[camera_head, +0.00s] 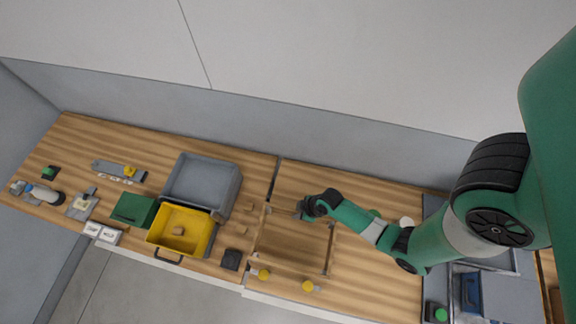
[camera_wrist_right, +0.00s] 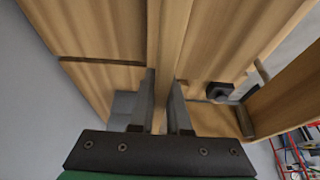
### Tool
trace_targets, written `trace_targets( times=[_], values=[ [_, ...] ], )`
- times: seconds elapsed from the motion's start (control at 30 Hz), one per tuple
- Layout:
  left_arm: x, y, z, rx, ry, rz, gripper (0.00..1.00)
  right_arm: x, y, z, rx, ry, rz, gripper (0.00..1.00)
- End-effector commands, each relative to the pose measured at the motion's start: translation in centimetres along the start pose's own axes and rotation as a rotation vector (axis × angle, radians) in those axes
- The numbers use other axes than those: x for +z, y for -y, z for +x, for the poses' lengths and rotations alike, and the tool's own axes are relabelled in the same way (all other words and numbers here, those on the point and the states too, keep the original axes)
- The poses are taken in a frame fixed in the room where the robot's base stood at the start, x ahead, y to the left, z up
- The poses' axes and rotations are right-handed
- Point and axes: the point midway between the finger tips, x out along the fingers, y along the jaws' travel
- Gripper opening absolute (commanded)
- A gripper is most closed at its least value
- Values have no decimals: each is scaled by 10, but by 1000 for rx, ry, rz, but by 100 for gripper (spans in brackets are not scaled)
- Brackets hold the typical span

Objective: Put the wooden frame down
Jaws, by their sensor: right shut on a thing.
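The wooden frame (camera_head: 291,267) is a rectangle of thin light-brown bars over the right part of the wooden table. My right gripper (camera_head: 303,213) is at its far bar. In the right wrist view the fingers of my right gripper (camera_wrist_right: 163,110) are shut on a bar of the wooden frame (camera_wrist_right: 165,50), one finger on each side. Whether the frame touches the table or hangs just above it I cannot tell. My left gripper is not in view.
Left of the frame stand a grey bin (camera_head: 203,178), a yellow tray (camera_head: 163,239) and a green box (camera_head: 133,209). Small wooden blocks (camera_head: 240,230) and a dark block (camera_head: 231,260) lie close to its left side. Yellow knobs (camera_head: 308,286) are at its near edge. Table right of it is largely clear.

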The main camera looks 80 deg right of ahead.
Motion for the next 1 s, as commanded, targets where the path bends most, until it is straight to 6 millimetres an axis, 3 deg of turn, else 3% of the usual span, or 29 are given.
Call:
trace_targets(
  times=[0.17, 0.37, 0.6, 1.0],
  values=[
    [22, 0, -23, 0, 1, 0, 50, 13, 0, 33, -1, 0, 0, 0],
    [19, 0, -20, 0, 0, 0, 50, 16, 0, 40, -1, -2, 1, 0],
    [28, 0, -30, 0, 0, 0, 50, 29, 0, 71, -1, -1, 0, 0],
    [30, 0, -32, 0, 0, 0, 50, 31, 0, 76, -1, -2, 0, 0]
  ],
)
